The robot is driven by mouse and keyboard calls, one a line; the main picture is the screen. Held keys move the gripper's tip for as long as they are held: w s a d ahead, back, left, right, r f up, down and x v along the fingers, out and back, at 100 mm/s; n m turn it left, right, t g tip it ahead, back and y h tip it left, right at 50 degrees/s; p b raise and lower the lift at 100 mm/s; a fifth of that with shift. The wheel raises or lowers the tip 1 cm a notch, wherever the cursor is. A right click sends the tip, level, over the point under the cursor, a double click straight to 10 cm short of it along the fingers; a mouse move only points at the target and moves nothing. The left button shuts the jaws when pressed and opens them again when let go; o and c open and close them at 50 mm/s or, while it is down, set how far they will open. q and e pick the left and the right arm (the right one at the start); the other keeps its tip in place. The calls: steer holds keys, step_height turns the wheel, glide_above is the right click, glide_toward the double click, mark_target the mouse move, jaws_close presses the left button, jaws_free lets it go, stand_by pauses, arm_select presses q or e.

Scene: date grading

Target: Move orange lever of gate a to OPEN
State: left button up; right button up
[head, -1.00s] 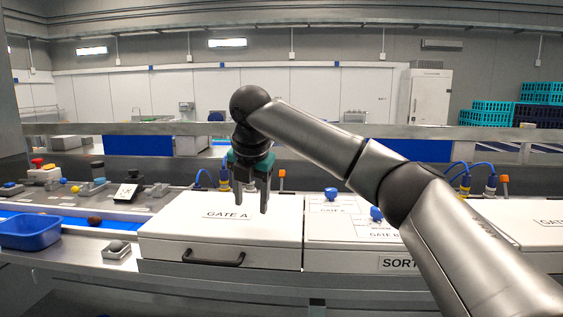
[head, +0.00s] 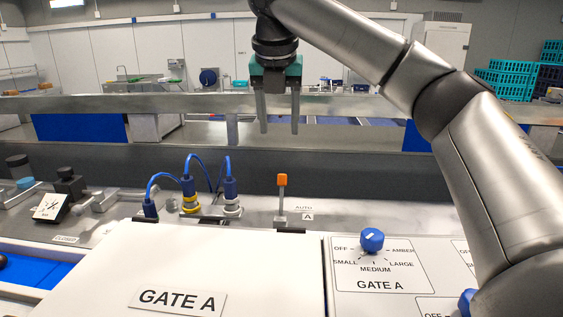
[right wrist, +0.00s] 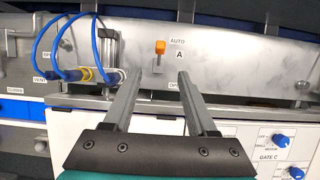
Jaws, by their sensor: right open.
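The orange lever (head: 282,181) of gate A stands upright on a short metal stem behind the white GATE A cover (head: 100,270). A label reading AUTO and A is to its right. In the right wrist view the orange lever (right wrist: 160,47) shows ahead, between and beyond the fingertips. My right gripper (head: 279,128) is open and empty, its fingers pointing down, above and slightly left of the lever in the head view. It also shows in the right wrist view (right wrist: 158,78). An OPEN label there is partly hidden by a finger. My left gripper is not in view.
Blue cables with connectors (head: 231,192) stand left of the lever. A blue knob (head: 372,240) sits on the GATE A panel to the right. A grey rail (head: 180,104) runs behind.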

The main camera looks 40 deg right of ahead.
mark_target(282, 175)
steer(key=x, duration=1.5)
steer(key=shift+r, duration=0.1)
steer(key=shift+c, duration=0.2)
jaws_close()
stand_by(0.8)
